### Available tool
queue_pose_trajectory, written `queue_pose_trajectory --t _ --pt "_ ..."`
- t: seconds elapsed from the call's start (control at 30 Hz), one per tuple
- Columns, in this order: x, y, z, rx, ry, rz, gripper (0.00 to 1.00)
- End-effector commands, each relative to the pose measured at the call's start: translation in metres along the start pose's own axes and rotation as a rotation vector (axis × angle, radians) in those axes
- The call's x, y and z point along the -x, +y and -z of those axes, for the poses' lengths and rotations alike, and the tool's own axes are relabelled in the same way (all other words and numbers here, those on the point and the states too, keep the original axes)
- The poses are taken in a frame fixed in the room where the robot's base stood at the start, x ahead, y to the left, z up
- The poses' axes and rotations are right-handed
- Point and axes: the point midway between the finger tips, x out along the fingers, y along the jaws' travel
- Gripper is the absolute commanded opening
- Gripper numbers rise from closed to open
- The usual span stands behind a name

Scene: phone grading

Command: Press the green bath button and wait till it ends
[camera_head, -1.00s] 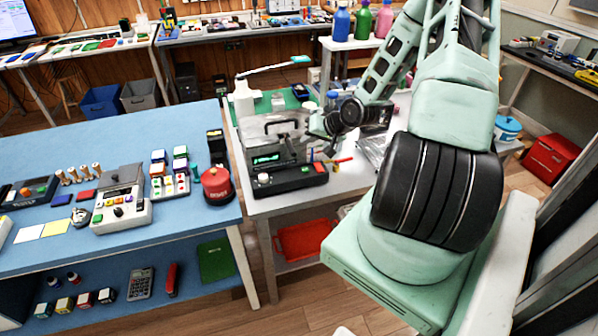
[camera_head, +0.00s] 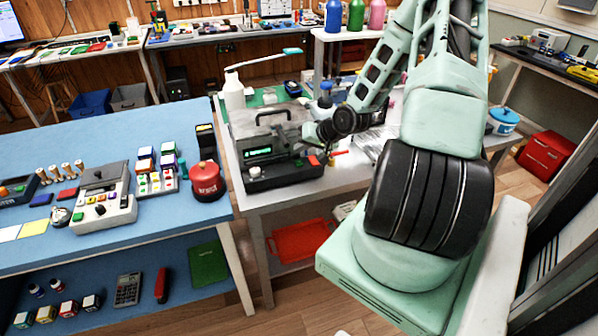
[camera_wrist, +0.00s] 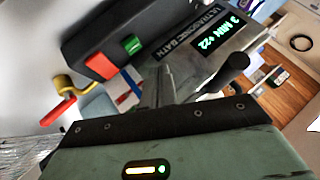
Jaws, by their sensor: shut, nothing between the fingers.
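The ultrasonic bath (camera_head: 262,133) is a grey metal box with a dark handle on top, standing on the white table. Its lit display (camera_wrist: 218,35) reads about "3 MIN +22" in green in the wrist view. A black control box (camera_wrist: 86,28) along its front carries a green button (camera_wrist: 132,44) and, beside it, a red button (camera_wrist: 99,64). My gripper (camera_wrist: 158,86) is shut and empty, its thin fingertips just short of the buttons in the picture. Whether they touch anything is unclear. In the head view my arm largely hides the gripper at the bath's right end.
A white bottle (camera_head: 234,92) stands behind the bath. A red and a yellow handled item (camera_wrist: 62,100) lie near the control box. A red tray (camera_head: 300,241) sits on the shelf below.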

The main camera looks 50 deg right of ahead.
Motion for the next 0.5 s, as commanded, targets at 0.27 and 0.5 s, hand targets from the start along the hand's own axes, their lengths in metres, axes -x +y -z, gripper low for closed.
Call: queue_pose_trajectory --t 0.27,0.5 --pt "-0.018 0.013 -0.014 -0.001 0.000 0.000 0.00" --pt "-0.018 0.013 -0.013 0.000 0.000 0.000 0.00"
